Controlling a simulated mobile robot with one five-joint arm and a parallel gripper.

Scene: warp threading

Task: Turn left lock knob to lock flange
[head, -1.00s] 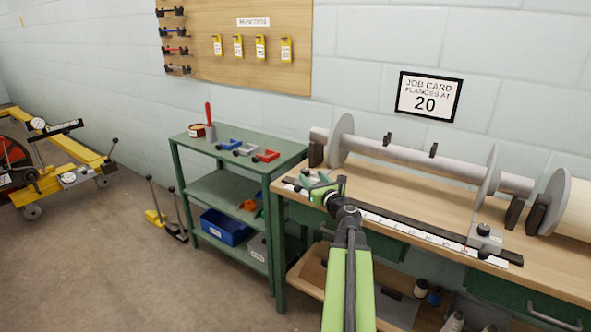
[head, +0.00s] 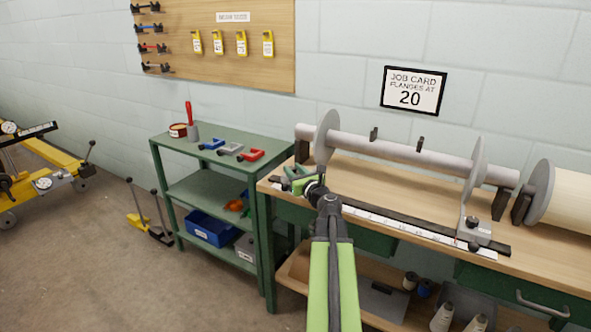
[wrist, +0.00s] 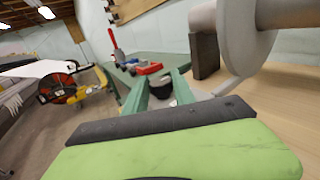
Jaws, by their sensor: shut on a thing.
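My gripper (head: 299,180) is at the left end of the rail on the workbench, in front of the left flange (head: 326,138). In the wrist view its two green fingers (wrist: 160,88) are closed around a small black knob (wrist: 160,90), which I take to be the left lock knob. The knob's base is mostly hidden, and its turn angle cannot be told. The left flange, a grey disc on a roller shaft, also shows in the wrist view (wrist: 240,40). The right flange (head: 474,170) stands further along the shaft.
A ruler scale (head: 400,226) runs along the bench front to a grey block with a black knob (head: 474,231). A green shelf cart (head: 235,143) with coloured clamps stands left of the bench. A job card (head: 411,91) reads flanges at 20.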

